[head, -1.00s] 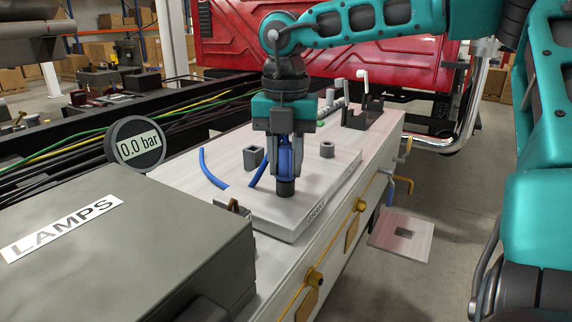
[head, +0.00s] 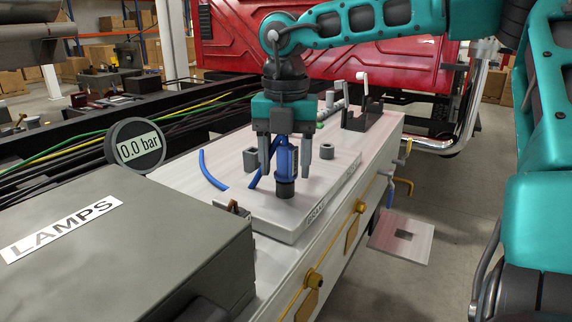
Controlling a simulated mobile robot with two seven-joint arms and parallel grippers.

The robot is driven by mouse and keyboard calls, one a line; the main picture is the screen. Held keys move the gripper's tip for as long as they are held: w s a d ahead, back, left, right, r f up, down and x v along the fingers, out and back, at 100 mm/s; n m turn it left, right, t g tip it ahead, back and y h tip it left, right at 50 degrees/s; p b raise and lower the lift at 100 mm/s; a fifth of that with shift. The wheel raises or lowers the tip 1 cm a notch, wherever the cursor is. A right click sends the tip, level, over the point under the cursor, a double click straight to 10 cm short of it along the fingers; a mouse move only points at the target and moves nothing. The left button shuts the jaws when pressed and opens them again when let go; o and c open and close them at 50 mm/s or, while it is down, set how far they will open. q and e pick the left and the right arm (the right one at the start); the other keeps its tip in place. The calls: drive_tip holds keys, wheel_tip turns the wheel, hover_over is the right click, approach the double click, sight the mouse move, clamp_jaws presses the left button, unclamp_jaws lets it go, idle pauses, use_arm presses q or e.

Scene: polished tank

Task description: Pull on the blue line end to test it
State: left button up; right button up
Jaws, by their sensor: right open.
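A short blue line end (head: 253,180) rises at a slant to the left side of a blue cylindrical fitting with a dark base (head: 286,187), upright on the pale plate. A separate curved blue line piece (head: 208,170) lies further left, apart from the fitting. My right gripper (head: 286,166) points down over the fitting; its two fingers are spread, one on each side of it, with gaps showing. Its left finger hides part of the slanted line end. My left gripper is not in view.
A grey box labelled LAMPS (head: 120,235) fills the front left. Small grey blocks stand on the pale plate (head: 245,212).

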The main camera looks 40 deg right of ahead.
sight(285, 144)
drive_tip(key=shift+r+p, duration=1.65)
drive_tip(key=shift+r, duration=1.85)
